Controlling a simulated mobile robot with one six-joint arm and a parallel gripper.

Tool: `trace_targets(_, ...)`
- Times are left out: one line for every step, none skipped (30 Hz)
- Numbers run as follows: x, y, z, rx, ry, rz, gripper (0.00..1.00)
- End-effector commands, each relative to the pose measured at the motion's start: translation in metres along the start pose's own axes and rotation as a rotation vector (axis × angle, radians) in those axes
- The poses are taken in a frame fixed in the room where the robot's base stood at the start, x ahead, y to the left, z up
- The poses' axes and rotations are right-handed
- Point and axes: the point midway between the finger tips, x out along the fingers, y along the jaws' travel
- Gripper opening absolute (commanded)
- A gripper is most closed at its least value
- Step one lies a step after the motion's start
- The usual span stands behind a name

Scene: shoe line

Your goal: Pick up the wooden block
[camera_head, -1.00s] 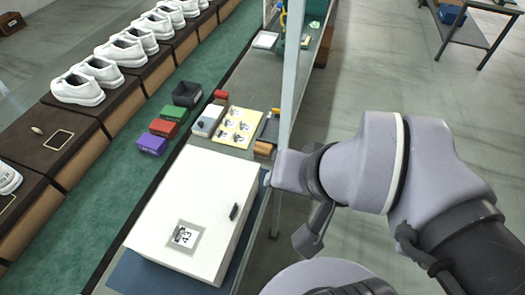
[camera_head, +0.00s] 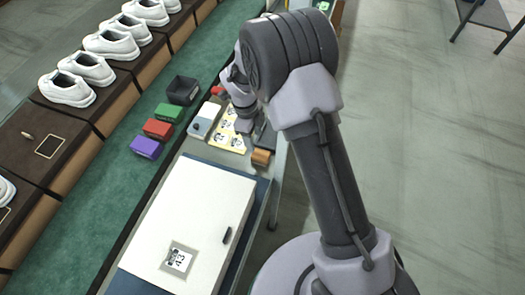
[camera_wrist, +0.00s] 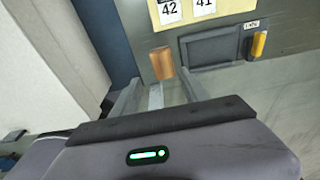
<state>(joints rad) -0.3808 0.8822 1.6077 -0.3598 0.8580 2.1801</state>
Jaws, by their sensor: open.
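The wooden block (camera_head: 261,157) is small and orange-brown. It lies on the grey work surface beside the yellow card sheet, past the white box's far edge. In the wrist view the block (camera_wrist: 162,63) shows upper centre, beyond the fingertips. My gripper (camera_wrist: 157,94) is open, its two grey fingers apart and nothing between them. The block appears roughly in line with the gap and not held. In the head view my arm covers part of the area by the block, and the fingers are hard to make out.
A white box (camera_head: 189,222) fills the near surface. Purple (camera_head: 146,147), red (camera_head: 158,128) and green (camera_head: 168,112) boxes and a black bin (camera_head: 183,90) stand left. A numbered card sheet (camera_wrist: 183,10) and dark tray (camera_wrist: 210,48) lie near the block.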

Motion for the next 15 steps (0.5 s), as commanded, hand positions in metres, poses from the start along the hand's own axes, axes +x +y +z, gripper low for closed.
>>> trace_targets(0.019,0.000,-0.001,-0.001,0.002,0.002,0.53)
trace_targets(0.027,0.001,-0.001,0.000,0.003,0.003,0.53)
trace_targets(0.036,0.000,-0.001,0.000,0.002,0.002,0.53)
trace_targets(0.043,0.000,-0.001,0.000,0.002,0.002,0.53)
trace_targets(0.048,0.000,-0.001,0.000,0.001,0.002,0.53)
trace_targets(0.053,0.000,-0.001,-0.001,0.001,0.001,0.53)
trace_targets(0.056,0.000,-0.001,-0.001,0.001,0.001,0.53)
trace_targets(0.058,0.000,-0.001,-0.001,0.000,0.001,0.53)
trace_targets(0.061,0.000,-0.001,-0.001,0.000,0.000,0.53)
trace_targets(0.063,-0.001,-0.002,-0.001,0.000,0.000,0.53)
trace_targets(0.066,-0.001,-0.002,-0.001,0.000,0.000,0.53)
trace_targets(0.072,-0.001,-0.003,-0.001,0.000,0.001,0.53)
trace_targets(0.077,-0.002,-0.005,-0.001,0.001,0.001,0.53)
trace_targets(0.083,-0.002,-0.006,-0.001,0.001,0.002,0.53)
trace_targets(0.092,-0.003,-0.008,-0.001,0.001,0.002,0.53)
